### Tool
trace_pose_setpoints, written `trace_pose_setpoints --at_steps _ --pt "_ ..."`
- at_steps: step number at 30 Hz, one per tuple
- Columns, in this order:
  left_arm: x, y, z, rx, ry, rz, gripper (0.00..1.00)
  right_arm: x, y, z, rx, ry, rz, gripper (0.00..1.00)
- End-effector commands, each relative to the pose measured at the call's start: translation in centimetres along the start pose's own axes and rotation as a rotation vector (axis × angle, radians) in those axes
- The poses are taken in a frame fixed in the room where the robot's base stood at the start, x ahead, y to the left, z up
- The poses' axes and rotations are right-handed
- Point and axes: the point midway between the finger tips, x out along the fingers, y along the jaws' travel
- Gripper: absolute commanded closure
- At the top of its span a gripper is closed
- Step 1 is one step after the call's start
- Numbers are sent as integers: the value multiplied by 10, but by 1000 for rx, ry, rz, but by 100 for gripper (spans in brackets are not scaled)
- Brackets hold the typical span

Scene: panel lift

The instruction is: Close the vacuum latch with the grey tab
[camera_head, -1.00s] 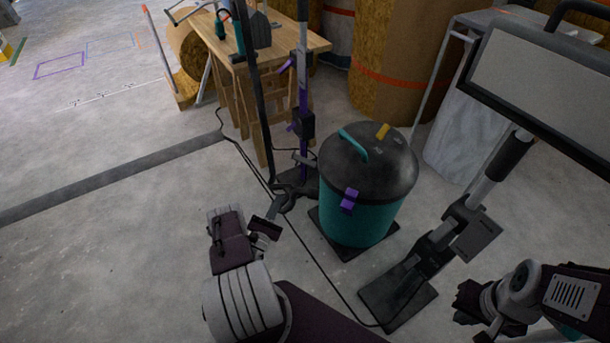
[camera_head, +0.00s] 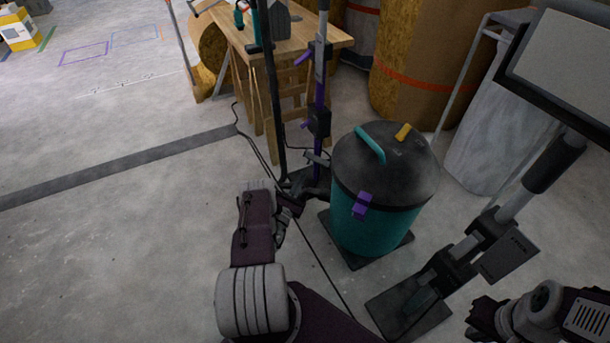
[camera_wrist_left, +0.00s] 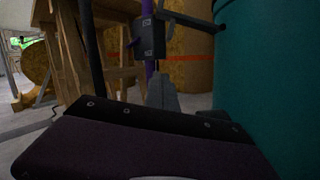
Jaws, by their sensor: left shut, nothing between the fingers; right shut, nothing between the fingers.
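The vacuum is a teal drum (camera_head: 376,222) with a dark grey lid (camera_head: 412,165). A purple latch (camera_head: 362,204) sits on the lid's rim at the front. My right gripper (camera_head: 478,318) is shut and empty at the lower right, away from the vacuum.
A stand with a purple pole (camera_head: 320,90) is behind my left gripper, before a wooden workbench (camera_head: 300,42). Another stand (camera_head: 470,250) holding a pale panel (camera_head: 565,65) is right of the drum. A black cable crosses the floor.

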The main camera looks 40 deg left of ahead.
Motion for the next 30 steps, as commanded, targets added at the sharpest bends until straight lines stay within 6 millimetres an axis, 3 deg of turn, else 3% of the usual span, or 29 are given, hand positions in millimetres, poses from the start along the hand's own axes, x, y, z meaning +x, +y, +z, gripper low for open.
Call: trace_pose_setpoints --at_steps 1,3,12,24,30 --pt "10 -2 -5 2 -4 -2 100 12 0 1 0 0 0 100" --pt "18 0 6 -1 -1 0 100 12 0 1 0 0 0 100" --pt "24 0 37 -1 1 0 100 17 0 2 0 0 0 100" --pt "24 1 40 7 1 -1 100 16 0 2 0 0 0 100" --pt "26 4 44 91 1 -20 100 8 0 1 0 0 0 100"
